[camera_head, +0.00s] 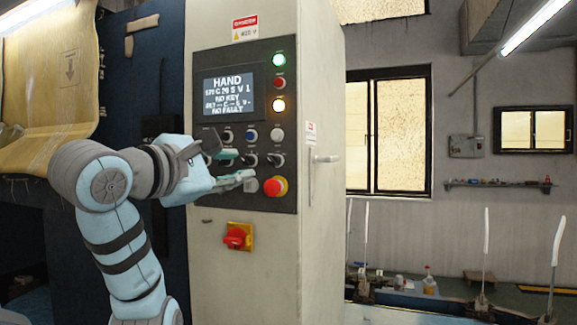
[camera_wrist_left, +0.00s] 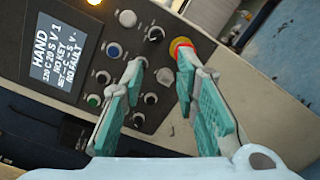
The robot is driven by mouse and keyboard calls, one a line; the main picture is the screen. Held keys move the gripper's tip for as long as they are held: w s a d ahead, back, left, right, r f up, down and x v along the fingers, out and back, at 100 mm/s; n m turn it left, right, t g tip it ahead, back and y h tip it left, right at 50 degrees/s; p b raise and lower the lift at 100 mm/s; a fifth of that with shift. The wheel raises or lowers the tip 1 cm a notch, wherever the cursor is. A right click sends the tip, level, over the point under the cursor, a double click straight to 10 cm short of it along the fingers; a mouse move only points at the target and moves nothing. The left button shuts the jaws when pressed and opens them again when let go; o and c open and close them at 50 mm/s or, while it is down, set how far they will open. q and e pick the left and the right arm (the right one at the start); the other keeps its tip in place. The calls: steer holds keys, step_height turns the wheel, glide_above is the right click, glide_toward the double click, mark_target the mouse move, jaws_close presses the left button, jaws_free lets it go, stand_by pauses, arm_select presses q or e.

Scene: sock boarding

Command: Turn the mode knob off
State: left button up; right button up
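The control panel (camera_head: 244,70) is on a pale cabinet, with a lit screen reading HAND. It carries rows of buttons and black knobs, one black knob (camera_head: 276,160) at the right and another in the left wrist view (camera_wrist_left: 155,34). I cannot read labels, so I cannot tell which is the mode knob. My left gripper (camera_head: 240,177) is at the lower panel; its fingers hide part of the lower rows. In the left wrist view its teal-padded fingers (camera_wrist_left: 160,62) are apart, with a grey knob (camera_wrist_left: 166,75) visible between them. Contact is unclear. My right gripper is out of view.
A red emergency stop (camera_head: 275,187) on a yellow base sits close beside the left fingers. A red rotary switch (camera_head: 236,238) on a yellow plate is below the panel. A door handle (camera_head: 325,158) is on the cabinet's side. Yellowish sheeting (camera_head: 50,90) hangs at left.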

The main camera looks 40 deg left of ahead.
arm_select(q)
steer(key=p, duration=0.2)
glide_toward(272, 162)
steer(key=a+x, duration=0.1)
steer(key=x, duration=0.4)
steer(key=p+x, duration=0.1)
steer(key=x, duration=0.3)
steer(key=shift+w+d+p, duration=0.25)
steer(key=shift+d+p, duration=0.1)
steer(key=shift+d, duration=0.05)
steer(key=shift+s+r, duration=0.15)
steer(key=shift+s, duration=0.15)
steer(key=shift+c, duration=0.6)
jaws_close()
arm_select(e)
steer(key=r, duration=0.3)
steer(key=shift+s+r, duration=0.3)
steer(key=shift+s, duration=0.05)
